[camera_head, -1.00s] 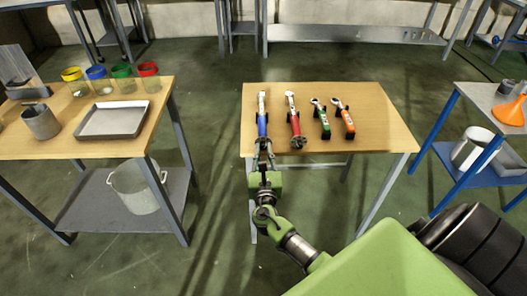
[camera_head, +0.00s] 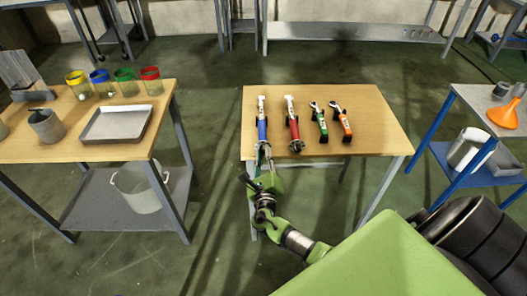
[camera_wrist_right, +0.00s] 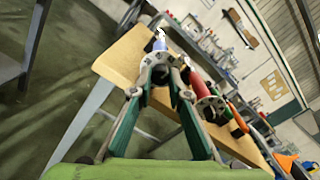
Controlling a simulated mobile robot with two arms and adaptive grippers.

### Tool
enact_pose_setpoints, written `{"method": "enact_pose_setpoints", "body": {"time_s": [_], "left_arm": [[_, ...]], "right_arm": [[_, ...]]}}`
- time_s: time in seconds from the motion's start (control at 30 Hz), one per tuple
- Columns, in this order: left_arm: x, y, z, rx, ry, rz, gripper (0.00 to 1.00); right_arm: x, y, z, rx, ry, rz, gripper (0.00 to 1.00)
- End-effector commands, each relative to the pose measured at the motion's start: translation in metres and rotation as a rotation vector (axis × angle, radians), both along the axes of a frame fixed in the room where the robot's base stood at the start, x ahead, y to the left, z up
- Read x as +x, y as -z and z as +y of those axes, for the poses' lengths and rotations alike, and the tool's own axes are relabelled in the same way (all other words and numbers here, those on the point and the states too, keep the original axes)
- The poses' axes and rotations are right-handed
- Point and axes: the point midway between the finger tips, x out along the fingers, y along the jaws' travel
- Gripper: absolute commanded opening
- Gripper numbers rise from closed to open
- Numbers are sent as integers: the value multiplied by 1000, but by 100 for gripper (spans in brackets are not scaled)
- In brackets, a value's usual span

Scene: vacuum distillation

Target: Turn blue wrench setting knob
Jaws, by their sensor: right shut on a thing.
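The blue wrench (camera_head: 262,128) lies leftmost in a row on the wooden table, its knob end toward the front edge. My right gripper (camera_head: 263,153) is at that end, shut on the knob; the fingers largely hide the knob. In the right wrist view, the two fingers of the gripper (camera_wrist_right: 164,74) close around the end of the blue wrench (camera_wrist_right: 159,43), and the picture is strongly tilted. My left gripper is in neither view.
A red wrench (camera_head: 292,125) lies close to the right of the blue one, also seen in the wrist view (camera_wrist_right: 200,85). Green (camera_head: 322,126) and orange (camera_head: 345,125) wrenches lie further right. The wooden table (camera_head: 378,130) is bare at its right side.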

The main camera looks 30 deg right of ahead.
Motion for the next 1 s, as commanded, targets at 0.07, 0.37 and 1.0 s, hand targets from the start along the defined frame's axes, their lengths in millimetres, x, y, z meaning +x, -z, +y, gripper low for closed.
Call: {"method": "enact_pose_setpoints", "body": {"time_s": [0.07,0.37,1.0], "left_arm": [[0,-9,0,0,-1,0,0],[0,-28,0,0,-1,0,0],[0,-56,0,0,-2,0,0]], "right_arm": [[0,-4,0,-65,0,39,0],[0,-4,0,-306,0,188,0],[0,-2,0,-722,2,443,0]]}}
